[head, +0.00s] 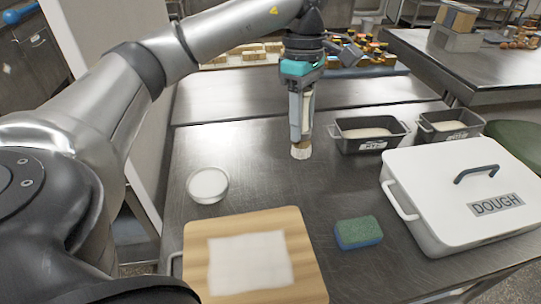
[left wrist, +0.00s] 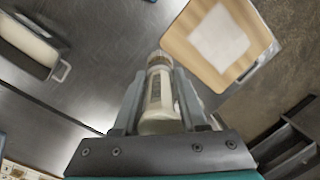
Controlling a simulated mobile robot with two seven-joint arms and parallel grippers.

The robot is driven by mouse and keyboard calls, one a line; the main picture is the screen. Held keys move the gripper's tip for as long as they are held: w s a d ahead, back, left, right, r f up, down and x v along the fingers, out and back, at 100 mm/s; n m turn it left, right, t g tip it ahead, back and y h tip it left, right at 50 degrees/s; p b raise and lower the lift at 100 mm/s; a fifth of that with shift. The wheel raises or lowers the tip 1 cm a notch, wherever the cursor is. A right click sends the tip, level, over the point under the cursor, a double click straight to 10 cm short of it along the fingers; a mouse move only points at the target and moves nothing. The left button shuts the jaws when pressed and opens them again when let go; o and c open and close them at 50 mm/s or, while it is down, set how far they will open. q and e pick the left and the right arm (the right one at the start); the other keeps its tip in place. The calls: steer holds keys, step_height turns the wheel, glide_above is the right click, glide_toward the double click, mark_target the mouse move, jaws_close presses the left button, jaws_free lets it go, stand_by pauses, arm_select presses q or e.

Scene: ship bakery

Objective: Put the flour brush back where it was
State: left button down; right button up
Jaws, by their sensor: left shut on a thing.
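The flour brush (head: 300,151) hangs upright in my left gripper (head: 302,118), with its pale bristle end down over the steel table, left of the loaf tins. I cannot tell whether its tip touches the table. In the left wrist view the brush (left wrist: 158,100) lies between the two fingers of my left gripper (left wrist: 160,88), which are shut on it. Much of the brush is hidden by the fingers in the head view. My right gripper is not in view.
A white bowl (head: 208,198), a wooden board (head: 313,280) with a white sheet (head: 250,263), a green-blue sponge (head: 358,232) and a white dough box (head: 440,215) stand nearer. Two dark tins (head: 366,145) (head: 449,135) stand right of the brush. The table between bowl and tins is clear.

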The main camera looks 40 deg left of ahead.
arm_select(q)
steer(key=a+r+n+y, duration=0.1)
steer(key=a+r+n, duration=0.2)
steer(key=a+n, duration=0.65)
steer(key=shift+n+t, duration=0.4)
steer(key=shift+n, duration=0.25)
steer(key=f+b, duration=0.2)
steer(key=f, duration=0.4)
steer(key=f+b, duration=0.2)
steer(key=f, duration=0.5)
steer(key=d+f+b, duration=0.1)
steer(key=f+b, duration=0.2)
steer(key=f, duration=0.3)
steer(key=shift+w+f, duration=0.3)
steer(key=shift+w, duration=0.05)
steer(key=shift+f, duration=0.35)
steer(key=c, duration=0.5)
jaws_free()
steer(key=shift+o, duration=0.3)
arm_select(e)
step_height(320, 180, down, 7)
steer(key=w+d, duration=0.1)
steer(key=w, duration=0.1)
